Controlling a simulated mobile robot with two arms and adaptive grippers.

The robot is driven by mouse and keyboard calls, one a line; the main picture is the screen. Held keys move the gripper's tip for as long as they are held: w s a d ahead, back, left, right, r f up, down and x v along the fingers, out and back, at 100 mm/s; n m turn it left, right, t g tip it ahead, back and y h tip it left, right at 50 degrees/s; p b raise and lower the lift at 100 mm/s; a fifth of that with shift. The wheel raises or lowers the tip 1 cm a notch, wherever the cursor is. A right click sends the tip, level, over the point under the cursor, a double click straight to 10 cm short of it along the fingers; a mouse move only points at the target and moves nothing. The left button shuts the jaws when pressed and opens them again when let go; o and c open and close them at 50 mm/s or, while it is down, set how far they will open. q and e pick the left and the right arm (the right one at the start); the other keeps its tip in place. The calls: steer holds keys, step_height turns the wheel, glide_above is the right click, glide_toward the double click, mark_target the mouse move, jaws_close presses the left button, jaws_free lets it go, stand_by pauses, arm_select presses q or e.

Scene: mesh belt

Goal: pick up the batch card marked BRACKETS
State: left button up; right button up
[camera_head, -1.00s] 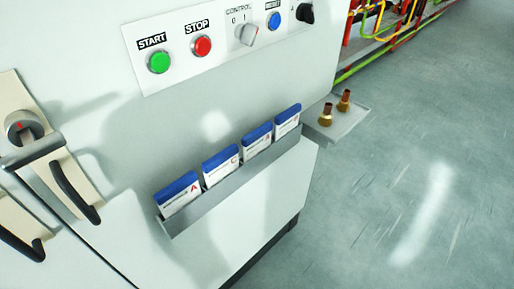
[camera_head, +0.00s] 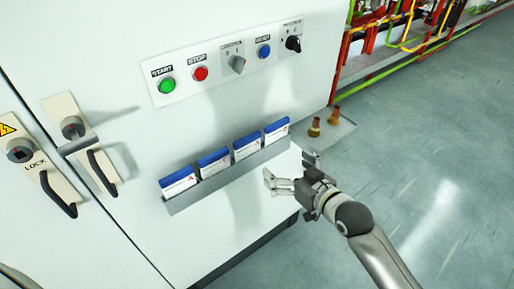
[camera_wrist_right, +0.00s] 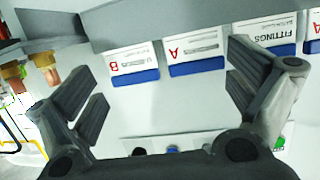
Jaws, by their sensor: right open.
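Several white cards with blue top bands stand in a row in a grey holder (camera_head: 228,181) on the cabinet front. From left in the head view they are the first (camera_head: 179,182), second (camera_head: 214,163), third (camera_head: 247,146) and rightmost card (camera_head: 277,131). The right wrist view shows them upside down: one marked B (camera_wrist_right: 134,62), one marked A (camera_wrist_right: 194,57), and one reading FITTINGS (camera_wrist_right: 270,30). I cannot read BRACKETS on any card. My right gripper (camera_head: 290,170) is open and empty, below and right of the holder. My left gripper is not in view.
A control panel (camera_head: 225,68) with buttons and knobs is above the cards. Brass fittings (camera_head: 314,127) stand on a small shelf (camera_head: 335,138) to the right. Cabinet handles (camera_head: 102,172) stick out at left. The floor at right is clear.

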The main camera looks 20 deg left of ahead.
steer(key=n+y, duration=0.1)
glide_toward(249, 140)
steer(key=x, duration=0.1)
steer(key=p+x, duration=0.1)
steer(key=x, duration=0.1)
steer(key=p+x, duration=0.1)
steer(key=shift+w+r, duration=0.2)
steer(key=shift+w, duration=0.1)
steer(key=shift+w+a+f+g+p, duration=0.15)
steer(key=shift+w+a+f+p, duration=0.1)
steer(key=shift+w+a, duration=0.3)
steer(key=shift+w+a+f+g+p, duration=0.2)
steer(key=shift+w+a, duration=0.1)
steer(key=shift+a, duration=0.4)
steer(key=shift+w+a+f, duration=0.15)
steer(key=shift+w+a, duration=0.25)
steer(key=shift+a, duration=0.1)
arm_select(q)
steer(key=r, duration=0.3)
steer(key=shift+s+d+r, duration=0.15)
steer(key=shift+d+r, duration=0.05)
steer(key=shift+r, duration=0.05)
arm_select(e)
steer(key=c, duration=1.1)
